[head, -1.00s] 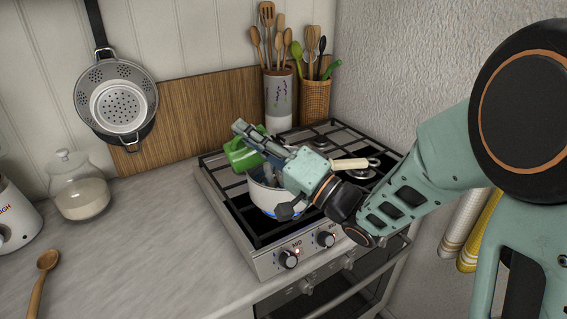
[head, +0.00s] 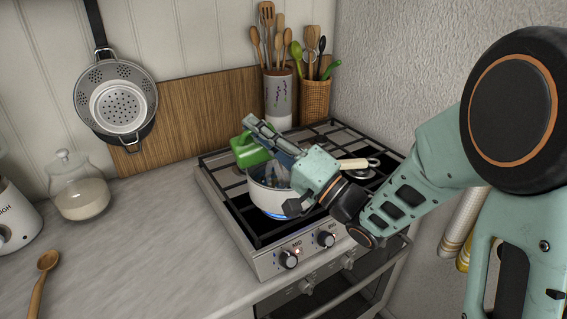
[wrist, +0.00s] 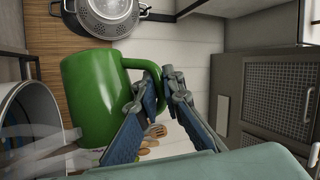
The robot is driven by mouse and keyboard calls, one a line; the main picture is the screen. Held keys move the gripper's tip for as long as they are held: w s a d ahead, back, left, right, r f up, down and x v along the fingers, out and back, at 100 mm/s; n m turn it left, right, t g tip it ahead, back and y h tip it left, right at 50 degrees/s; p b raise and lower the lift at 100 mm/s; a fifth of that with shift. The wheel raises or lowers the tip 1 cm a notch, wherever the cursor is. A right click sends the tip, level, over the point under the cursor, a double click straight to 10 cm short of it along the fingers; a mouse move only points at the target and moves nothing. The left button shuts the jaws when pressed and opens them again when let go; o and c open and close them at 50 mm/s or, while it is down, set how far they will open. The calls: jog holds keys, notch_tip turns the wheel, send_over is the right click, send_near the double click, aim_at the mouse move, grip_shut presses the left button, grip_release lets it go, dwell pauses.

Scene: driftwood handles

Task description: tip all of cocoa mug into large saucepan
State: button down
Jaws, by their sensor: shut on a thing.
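The green mug (head: 249,149) is held above the back left part of the stove, beside and above the large saucepan's rim. My gripper (wrist: 160,80) is shut on the mug's handle in the wrist view, where the green mug body (wrist: 92,98) fills the left centre. The mug looks tilted; its mouth and contents are hidden. The large saucepan (head: 266,198) is white with a cream handle (head: 352,164) and stands on the front left burner, with blue at its base. Its rim shows at the left of the wrist view (wrist: 22,92). My gripper partly hides the saucepan's inside.
Utensil holders (head: 279,96) stand behind the stove (head: 248,232). A glass jar (head: 80,190) and a wooden spoon (head: 42,275) are on the counter (head: 145,235) at left. A colander (head: 117,100) hangs on the wall. The counter left of the stove is mostly clear.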

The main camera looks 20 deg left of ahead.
jog(key=shift+w+d+r+m+t, duration=0.25)
jog(key=shift+w+d+m+t, duration=0.15)
jog(key=shift+m+t, duration=0.35)
jog(key=shift+w+d+r+m+t, duration=0.25)
jog(key=shift+d+m+t, duration=0.2)
jog(key=shift+m, duration=0.4)
jog(key=shift+w+d+r+m+t, duration=0.2)
jog(key=shift+w+d+m+t, duration=0.15)
jog(key=shift+m+t, duration=0.4)
dwell(0.6)
jog(key=shift+w+d+r+m+t+h, duration=0.15)
jog(key=shift+w+d+m+t, duration=0.25)
jog(key=shift+m+t, duration=0.5)
jog(key=shift+w+d+m+t+h, duration=0.35)
jog(key=shift+m+t, duration=0.25)
jog(key=shift+m, duration=0.6)
jog(key=shift+w+d+r+m+t+h, duration=0.1)
jog(key=shift+w+d+m+t, duration=0.3)
jog(key=shift+m+t, duration=0.5)
jog(key=s+a+n+g, duration=0.1)
jog(key=n+g, duration=0.1)
jog(key=s+a+n+g+y, duration=0.1)
jog(key=n, duration=0.2)
jog(key=s+a+n+g, duration=0.1)
jog(key=n+g, duration=0.1)
jog(key=shift+s+a+f+g+y, duration=0.1)
jog(key=shift+a+f+g+y, duration=0.15)
jog(key=shift+a+g+y, duration=0.15)
jog(key=shift+f+n, duration=0.1)
jog(key=shift+n, duration=0.15)
